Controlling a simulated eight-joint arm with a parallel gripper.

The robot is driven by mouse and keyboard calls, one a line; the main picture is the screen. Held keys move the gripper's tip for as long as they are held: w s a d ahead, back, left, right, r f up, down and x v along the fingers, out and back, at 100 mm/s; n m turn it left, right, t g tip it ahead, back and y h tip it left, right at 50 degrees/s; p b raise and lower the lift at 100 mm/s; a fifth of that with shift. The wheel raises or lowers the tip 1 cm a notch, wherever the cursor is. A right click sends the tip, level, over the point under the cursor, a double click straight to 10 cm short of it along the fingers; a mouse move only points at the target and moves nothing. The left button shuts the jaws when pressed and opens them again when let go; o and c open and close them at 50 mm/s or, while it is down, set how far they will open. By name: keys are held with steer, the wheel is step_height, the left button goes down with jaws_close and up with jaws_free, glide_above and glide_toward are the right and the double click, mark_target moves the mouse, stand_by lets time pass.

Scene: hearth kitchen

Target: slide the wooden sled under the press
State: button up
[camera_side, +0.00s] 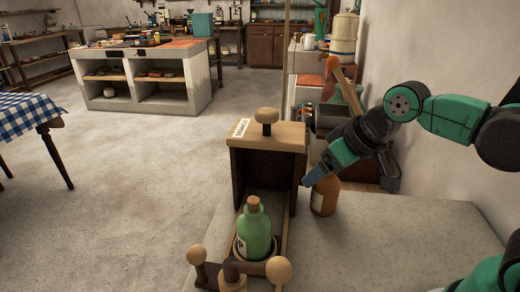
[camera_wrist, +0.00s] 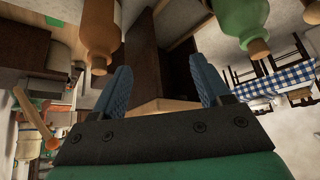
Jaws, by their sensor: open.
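The press (camera_side: 278,132) is a dark wooden frame with a pale top board and a round knob. The wooden sled (camera_side: 246,268) lies in front of its opening, with round-headed knobs at its near end. A corked green bottle (camera_side: 255,232) stands upright on the sled in a round seat; it also shows in the wrist view (camera_wrist: 240,18). My gripper (camera_side: 308,183) is beside the press's right side, above and left of a brown bottle. In the wrist view my gripper (camera_wrist: 162,86) has its blue fingers apart, with wooden parts beyond them and nothing held.
The brown bottle (camera_side: 325,196) stands close to the right of the press and shows in the wrist view (camera_wrist: 97,25). The grey worktop (camera_side: 400,240) is clear to the right. A white jug and other wares stand behind.

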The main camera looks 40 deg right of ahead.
mark_target(196, 248)
steer(key=w+a+n+g, duration=0.1)
steer(key=a, duration=0.3)
steer(key=w+a+r+n+g+y, duration=0.1)
steer(key=w+a+g, duration=0.1)
steer(key=a, duration=0.1)
steer(key=w+a+n+g, duration=0.1)
steer(key=a, duration=0.3)
steer(key=shift+w+a+r+n+y, duration=0.15)
steer(key=shift+a+n+y, duration=0.15)
steer(key=shift+a, duration=0.05)
steer(key=a+f+n+g, duration=0.1)
steer(key=a, duration=0.2)
steer(key=a+g, duration=0.1)
steer(key=a, duration=0.2)
steer(key=a+f+n+g, duration=0.1)
steer(key=a, duration=0.2)
steer(key=shift+f+n+g, duration=0.3)
steer(key=shift+a+f, duration=0.1)
steer(key=shift+f, duration=0.15)
steer(key=shift+x, duration=2.55)
jaws_close()
